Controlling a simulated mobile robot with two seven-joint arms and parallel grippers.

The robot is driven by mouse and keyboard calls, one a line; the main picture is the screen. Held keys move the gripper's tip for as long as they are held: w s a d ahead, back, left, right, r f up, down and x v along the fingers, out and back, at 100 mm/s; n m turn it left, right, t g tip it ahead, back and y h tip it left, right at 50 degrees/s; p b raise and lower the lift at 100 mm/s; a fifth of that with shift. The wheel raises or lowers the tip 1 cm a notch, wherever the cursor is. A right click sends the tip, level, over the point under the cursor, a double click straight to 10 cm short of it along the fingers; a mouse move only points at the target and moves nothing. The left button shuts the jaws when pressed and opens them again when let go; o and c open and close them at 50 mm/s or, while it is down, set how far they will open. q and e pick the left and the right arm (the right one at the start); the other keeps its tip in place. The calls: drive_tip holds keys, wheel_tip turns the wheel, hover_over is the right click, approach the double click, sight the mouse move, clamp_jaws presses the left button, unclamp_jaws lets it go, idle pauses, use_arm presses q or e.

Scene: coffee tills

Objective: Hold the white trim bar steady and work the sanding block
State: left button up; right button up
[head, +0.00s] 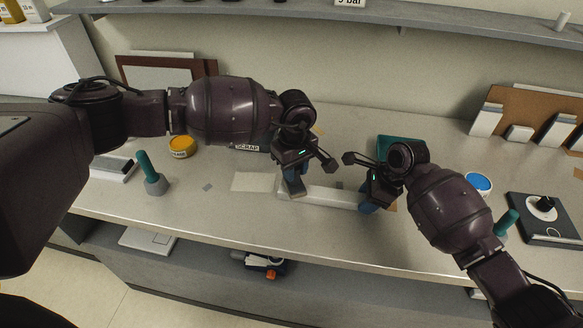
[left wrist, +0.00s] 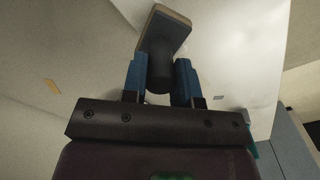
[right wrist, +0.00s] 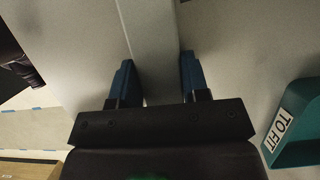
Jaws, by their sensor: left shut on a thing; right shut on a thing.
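The white trim bar (head: 330,197) lies on the grey counter (head: 225,215) in the head view, running left to right between my grippers. My right gripper (head: 371,204) is shut around the bar's right end; the right wrist view shows the bar (right wrist: 155,45) between its fingers. My left gripper (head: 294,190) is shut on the dark round handle of the sanding block (left wrist: 165,32), at the bar's left end. The block has a dark body and a tan edge in the left wrist view. The left gripper mostly hides it in the head view, so contact with the bar is unclear.
A teal TO FIT tray (right wrist: 295,125) stands behind the right gripper, and a SCRAP box (head: 246,147) behind the left. A yellow tin (head: 181,148) and a teal-handled tool (head: 150,175) stand left. A blue tin (head: 479,183) is right. The counter's front left is clear.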

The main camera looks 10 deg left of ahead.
use_arm(q)
drive_tip(key=shift+a+f, duration=0.15)
drive_tip(key=shift+a, duration=0.9)
drive_tip(key=shift+r, duration=2.05)
drive_tip(key=shift+f, duration=1.15)
drive_tip(key=shift+f, duration=0.8)
